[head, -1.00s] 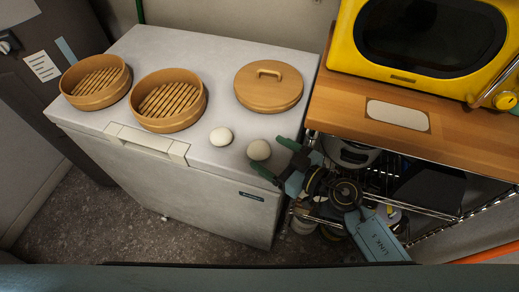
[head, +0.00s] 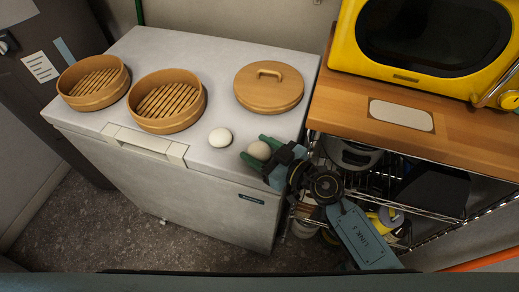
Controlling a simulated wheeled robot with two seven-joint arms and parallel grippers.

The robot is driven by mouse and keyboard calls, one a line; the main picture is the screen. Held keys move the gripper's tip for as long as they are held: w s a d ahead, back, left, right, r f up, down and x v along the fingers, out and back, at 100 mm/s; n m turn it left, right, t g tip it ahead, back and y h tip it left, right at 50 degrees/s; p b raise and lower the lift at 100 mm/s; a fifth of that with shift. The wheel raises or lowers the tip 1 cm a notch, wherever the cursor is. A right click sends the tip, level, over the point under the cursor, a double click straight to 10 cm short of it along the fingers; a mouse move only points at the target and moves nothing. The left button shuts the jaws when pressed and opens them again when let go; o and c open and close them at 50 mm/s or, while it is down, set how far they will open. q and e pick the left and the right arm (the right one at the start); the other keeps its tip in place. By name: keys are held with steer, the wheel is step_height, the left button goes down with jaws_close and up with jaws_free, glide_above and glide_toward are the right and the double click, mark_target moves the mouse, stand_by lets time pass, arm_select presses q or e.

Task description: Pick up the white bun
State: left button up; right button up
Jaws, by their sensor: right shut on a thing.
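Two white buns are at the front right of the white freezer top in the head view. One bun (head: 220,137) rests on the top, untouched. The other bun (head: 259,151) sits to its right, near the front edge, between the green fingers of my right gripper (head: 260,151). The right gripper comes in from the right and is shut on this bun. The bun appears at the level of the freezer top; I cannot tell whether it is lifted. My left gripper is not in view.
Two open bamboo steamer baskets (head: 95,103) (head: 190,125) stand left on the freezer (head: 220,80). A bamboo lid (head: 270,107) lies behind the buns. A wooden counter (head: 345,103) with a yellow microwave (head: 400,78) and a wire rack (head: 440,212) below stand at the right.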

steer(key=shift+r, duration=0.1)
step_height(320, 180, up, 15)
steer(key=p, duration=1.1)
step_height(320, 180, up, 13)
steer(key=p, duration=0.5)
glide_above(259, 147)
steer(key=shift+d, duration=0.1)
